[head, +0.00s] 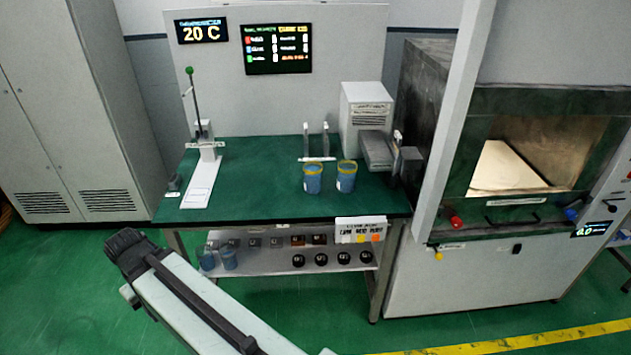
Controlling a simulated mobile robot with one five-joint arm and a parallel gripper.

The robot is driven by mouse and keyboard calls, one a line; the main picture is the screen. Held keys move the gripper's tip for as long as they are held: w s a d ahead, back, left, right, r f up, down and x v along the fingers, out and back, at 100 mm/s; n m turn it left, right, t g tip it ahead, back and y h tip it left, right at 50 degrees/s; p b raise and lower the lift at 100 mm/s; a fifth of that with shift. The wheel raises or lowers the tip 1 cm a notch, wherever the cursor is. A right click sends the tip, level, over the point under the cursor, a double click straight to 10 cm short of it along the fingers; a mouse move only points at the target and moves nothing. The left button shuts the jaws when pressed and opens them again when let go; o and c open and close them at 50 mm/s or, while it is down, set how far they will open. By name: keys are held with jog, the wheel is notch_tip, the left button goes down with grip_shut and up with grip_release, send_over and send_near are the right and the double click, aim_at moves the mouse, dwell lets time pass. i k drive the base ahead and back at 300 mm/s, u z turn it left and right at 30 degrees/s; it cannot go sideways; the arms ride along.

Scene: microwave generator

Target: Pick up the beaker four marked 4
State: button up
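Two blue beakers with yellowish rims stand upright on the green table top (255,195), a left one (312,180) and a right one (346,178). Each has a small white label, too small to read. I cannot tell which beaker is marked 4. My arm crosses the lower left of the head view, in front of the table and apart from all the beakers. I cannot make out my gripper's fingers.
A stand with a green knob (189,71) is on the table's left. A grey-white device (366,115) stands at its back right. Small dark blocks and black round items (321,259) sit on the shelf. A large open-fronted oven (535,150) stands right. The table's front middle is clear.

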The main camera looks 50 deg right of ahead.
aim_at(313, 168)
jog(key=z, duration=0.1)
jog(key=i, duration=1)
jog(key=u, duration=0.1)
